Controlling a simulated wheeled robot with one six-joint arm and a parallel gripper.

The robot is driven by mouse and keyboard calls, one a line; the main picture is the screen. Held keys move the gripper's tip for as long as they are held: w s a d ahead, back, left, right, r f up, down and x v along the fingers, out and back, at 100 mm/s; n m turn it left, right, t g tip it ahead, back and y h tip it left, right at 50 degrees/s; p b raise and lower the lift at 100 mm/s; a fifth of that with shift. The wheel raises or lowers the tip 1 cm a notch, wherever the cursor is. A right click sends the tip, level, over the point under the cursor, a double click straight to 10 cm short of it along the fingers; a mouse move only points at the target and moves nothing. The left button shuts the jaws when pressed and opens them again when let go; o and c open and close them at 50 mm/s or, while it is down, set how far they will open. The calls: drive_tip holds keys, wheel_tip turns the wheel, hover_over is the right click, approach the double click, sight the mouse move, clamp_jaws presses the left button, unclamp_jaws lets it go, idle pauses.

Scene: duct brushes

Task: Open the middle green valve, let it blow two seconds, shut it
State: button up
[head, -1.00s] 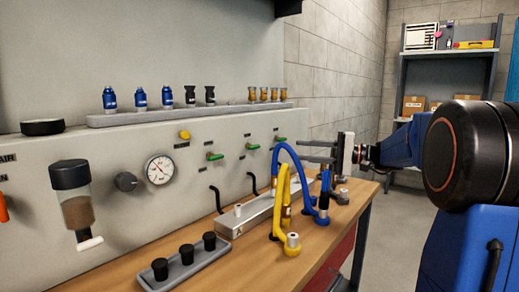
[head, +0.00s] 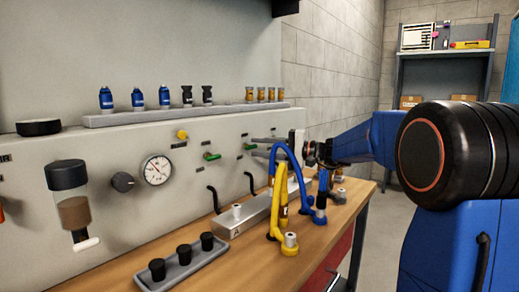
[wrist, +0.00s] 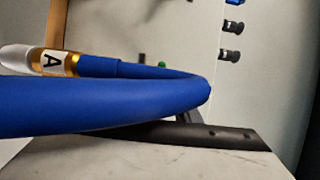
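Several green valves sit on the grey panel. The left one (head: 212,156) is clear in the head view. The middle one (head: 250,147) is just ahead of my gripper's fingertips; the right one is hidden behind the gripper. My gripper (head: 254,147) is open and empty, its two dark fingers apart, pointing at the panel; contact with the middle valve cannot be told. In the wrist view a small green handle (wrist: 162,64) shows beyond the blue hose (wrist: 150,92), which crosses close to the camera and hides much. One dark finger (wrist: 200,134) shows below it.
Blue and yellow (head: 276,205) hoses arch over the bench under my arm, the blue one very near my gripper. A metal manifold block (head: 240,222), a tray with black caps (head: 183,266) and a pressure gauge (head: 157,170) are to the left.

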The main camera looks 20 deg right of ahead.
drive_tip(key=shift+w+a, duration=0.15)
drive_tip(key=shift+a, duration=0.1)
clamp_jaws()
